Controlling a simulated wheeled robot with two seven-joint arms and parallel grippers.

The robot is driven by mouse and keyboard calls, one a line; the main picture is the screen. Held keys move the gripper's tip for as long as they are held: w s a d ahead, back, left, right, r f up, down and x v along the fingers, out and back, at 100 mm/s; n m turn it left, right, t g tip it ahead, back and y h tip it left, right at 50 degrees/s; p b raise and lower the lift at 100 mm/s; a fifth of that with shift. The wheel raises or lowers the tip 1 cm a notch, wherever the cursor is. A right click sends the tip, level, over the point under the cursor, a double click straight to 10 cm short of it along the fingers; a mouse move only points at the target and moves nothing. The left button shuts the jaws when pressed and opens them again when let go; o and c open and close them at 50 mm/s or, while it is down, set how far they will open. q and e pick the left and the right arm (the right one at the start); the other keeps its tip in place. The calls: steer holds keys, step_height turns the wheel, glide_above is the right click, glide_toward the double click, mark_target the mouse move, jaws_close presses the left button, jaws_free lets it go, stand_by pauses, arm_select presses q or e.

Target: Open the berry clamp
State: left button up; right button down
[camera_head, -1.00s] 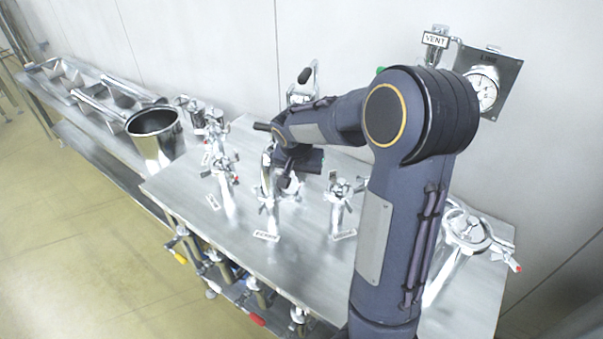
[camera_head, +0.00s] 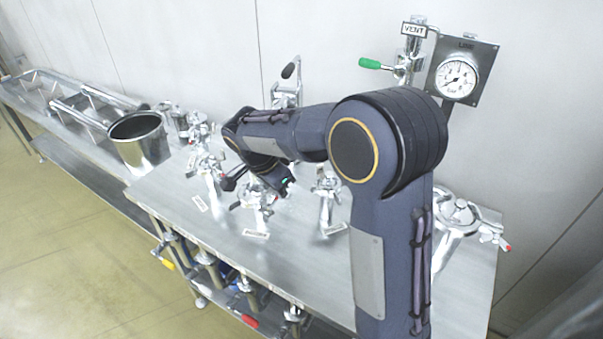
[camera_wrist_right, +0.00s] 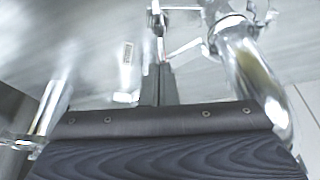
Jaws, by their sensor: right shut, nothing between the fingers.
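Several shiny steel clamps on short upright pipes stand on the steel table: a left one (camera_head: 207,165), a middle one (camera_head: 258,195) and a right one (camera_head: 326,188). Each has a small label in front, too small to read, so I cannot tell which is the berry clamp. My right gripper (camera_head: 231,183) is at the left and middle clamps, its fingers small and partly hidden by the wrist. In the wrist view its dark fingers (camera_wrist_right: 164,75) are shut and empty, beside a clamp (camera_wrist_right: 225,22) on a curved pipe (camera_wrist_right: 252,75). My left gripper is out of view.
A steel pot (camera_head: 140,143) stands at the left on a long bench. A lidded vessel (camera_head: 455,222) stands at the table's right. The table front (camera_head: 295,262) is clear.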

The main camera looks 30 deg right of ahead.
mark_target(267, 210)
steer(key=a+m, duration=0.2)
steer(key=s+a+m+g, duration=0.1)
steer(key=a, duration=0.1)
steer(key=shift+m, duration=0.4)
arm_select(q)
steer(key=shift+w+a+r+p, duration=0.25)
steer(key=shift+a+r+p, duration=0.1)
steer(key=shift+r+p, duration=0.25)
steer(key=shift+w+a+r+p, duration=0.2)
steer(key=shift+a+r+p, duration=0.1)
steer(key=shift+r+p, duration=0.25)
arm_select(e)
steer(key=w+a+m+g, duration=0.1)
steer(key=a+m, duration=0.3)
steer(key=a, duration=0.4)
steer(key=shift+w+a+g, duration=0.3)
steer(key=shift+w+a, duration=0.05)
steer(key=shift+w, duration=0.35)
